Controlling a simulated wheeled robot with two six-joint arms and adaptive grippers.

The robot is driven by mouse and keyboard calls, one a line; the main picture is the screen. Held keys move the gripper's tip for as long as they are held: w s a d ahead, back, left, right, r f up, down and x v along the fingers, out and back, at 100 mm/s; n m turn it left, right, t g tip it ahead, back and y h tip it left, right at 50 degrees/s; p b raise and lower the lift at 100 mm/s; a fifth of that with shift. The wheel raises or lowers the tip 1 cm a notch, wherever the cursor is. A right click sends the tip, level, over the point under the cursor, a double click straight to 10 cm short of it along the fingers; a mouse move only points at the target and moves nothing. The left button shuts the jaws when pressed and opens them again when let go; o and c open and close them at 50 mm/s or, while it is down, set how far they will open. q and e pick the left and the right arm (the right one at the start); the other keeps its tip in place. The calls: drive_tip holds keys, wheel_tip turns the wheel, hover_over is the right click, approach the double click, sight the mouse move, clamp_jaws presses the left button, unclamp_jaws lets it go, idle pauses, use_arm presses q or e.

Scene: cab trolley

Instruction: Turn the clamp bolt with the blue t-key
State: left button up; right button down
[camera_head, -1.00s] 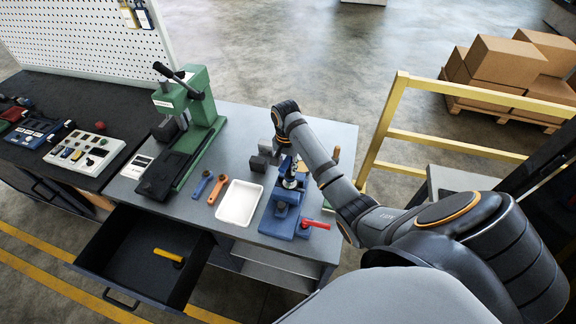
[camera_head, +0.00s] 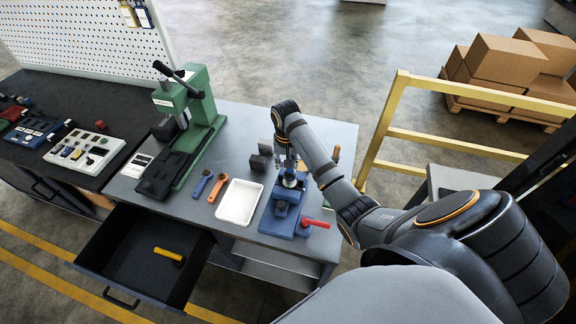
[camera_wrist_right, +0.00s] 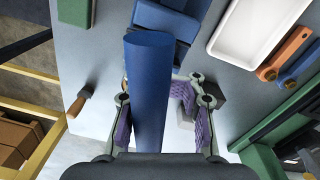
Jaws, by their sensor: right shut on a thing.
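My right gripper (camera_wrist_right: 162,125) is shut on the blue t-key (camera_wrist_right: 147,85), whose thick blue bar stands between the purple finger pads in the right wrist view. In the head view the right gripper (camera_head: 287,163) points down over the blue clamp fixture (camera_head: 278,222) on the grey bench. The fixture also shows in the wrist view (camera_wrist_right: 168,20), beyond the key. My left gripper is not in view.
A red lever (camera_head: 316,223) sticks out right of the fixture. A white tray (camera_head: 240,203), an orange tool (camera_head: 217,191) and a blue tool (camera_head: 202,184) lie to the left. A green press (camera_head: 200,120) stands further left. The drawer (camera_head: 130,255) is open, with a yellow-handled tool inside.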

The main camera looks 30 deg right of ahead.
drive_tip(key=shift+f, duration=1.4)
idle(0.4)
drive_tip(key=m, duration=0.5)
drive_tip(key=shift+w+d, duration=0.1)
drive_tip(key=shift+w, duration=0.1)
drive_tip(key=m, duration=0.4)
drive_tip(key=shift+d+m, duration=0.1)
drive_tip(key=shift+m, duration=0.3)
drive_tip(key=shift+r, duration=3.75)
